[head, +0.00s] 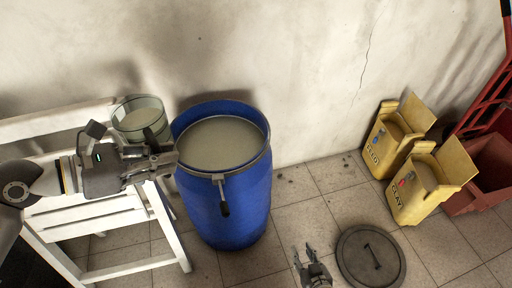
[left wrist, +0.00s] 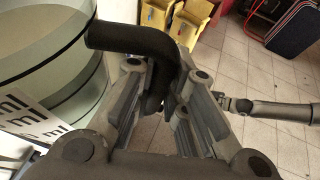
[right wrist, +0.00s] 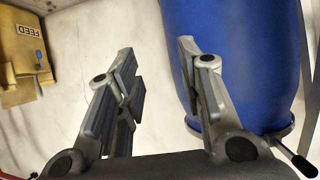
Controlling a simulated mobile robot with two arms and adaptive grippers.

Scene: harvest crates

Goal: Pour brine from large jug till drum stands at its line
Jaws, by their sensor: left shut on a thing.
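The large jug (head: 139,122) is clear, holds cloudy pale brine and looks upright over the white slatted stand, left of the drum. It also shows in the left wrist view (left wrist: 60,75) with dark bands and "ml" markings. My left gripper (head: 165,158) is shut on the jug's black handle (left wrist: 125,37). Whether the jug's base touches the stand is hidden. The blue drum (head: 226,205) is open and holds cloudy brine (head: 222,143) below its rim. I cannot make out its line. My right gripper (head: 304,255) is open and empty, low and right of the drum.
The white stand (head: 100,220) is close left of the drum. A round dark lid (head: 371,257) lies on the tiled floor. Yellow boxes marked FEED (head: 385,142) and CLAY (head: 413,195) and a red container (head: 490,170) are at the right. The wall is behind the drum.

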